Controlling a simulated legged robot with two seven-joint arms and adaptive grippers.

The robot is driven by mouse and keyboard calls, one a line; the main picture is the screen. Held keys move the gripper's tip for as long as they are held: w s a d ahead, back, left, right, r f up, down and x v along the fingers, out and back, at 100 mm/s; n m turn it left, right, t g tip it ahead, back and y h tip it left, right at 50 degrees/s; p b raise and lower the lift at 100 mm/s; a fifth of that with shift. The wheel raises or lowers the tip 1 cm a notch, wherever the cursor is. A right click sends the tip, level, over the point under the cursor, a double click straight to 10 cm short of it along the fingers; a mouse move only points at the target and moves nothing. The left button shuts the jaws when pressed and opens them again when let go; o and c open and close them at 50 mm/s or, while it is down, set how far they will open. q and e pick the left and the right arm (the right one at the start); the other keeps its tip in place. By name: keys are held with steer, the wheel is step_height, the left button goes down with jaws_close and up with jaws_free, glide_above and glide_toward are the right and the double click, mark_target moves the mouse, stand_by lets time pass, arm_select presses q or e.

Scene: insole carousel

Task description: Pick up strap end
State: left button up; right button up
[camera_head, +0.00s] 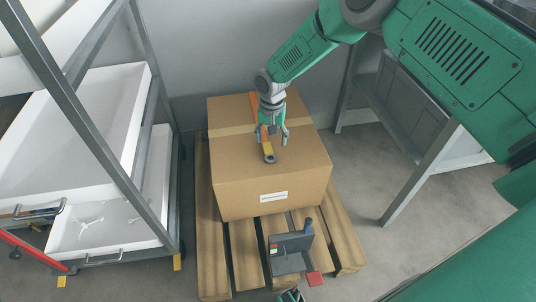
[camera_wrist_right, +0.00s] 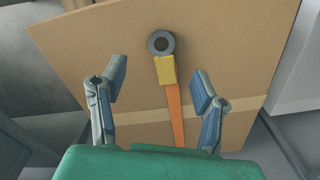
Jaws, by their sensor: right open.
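The strap end is a yellow piece (camera_head: 267,147) with a dark grey ring, on an orange strap lying over the top of the cardboard box (camera_head: 232,170). In the right wrist view the yellow piece (camera_wrist_right: 165,70), the ring (camera_wrist_right: 160,43) and the orange strap (camera_wrist_right: 175,115) show plainly. My right gripper (camera_head: 272,138) points down over the box top, close to the strap end. Its fingers (camera_wrist_right: 158,74) are open, one on each side of the yellow piece, with a gap on both sides. The ring lies beyond the fingertips.
The box stands on a wooden pallet (camera_head: 343,235). A grey device (camera_head: 290,252) with a red part is in front of it. A metal rack (camera_head: 100,120) with white trays stands left, and a grey bench frame (camera_head: 410,180) right. Floor shows right of the pallet.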

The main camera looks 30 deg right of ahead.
mark_target(270, 159)
step_height(270, 159, down, 3)
steer(key=shift+f+b, duration=0.1)
steer(key=shift+b, duration=0.3)
step_height(270, 159, down, 5)
steer(key=b, duration=0.3)
steer(key=shift+w+f, duration=0.1)
steer(key=shift+w, duration=0.05)
steer(key=c, duration=1.2)
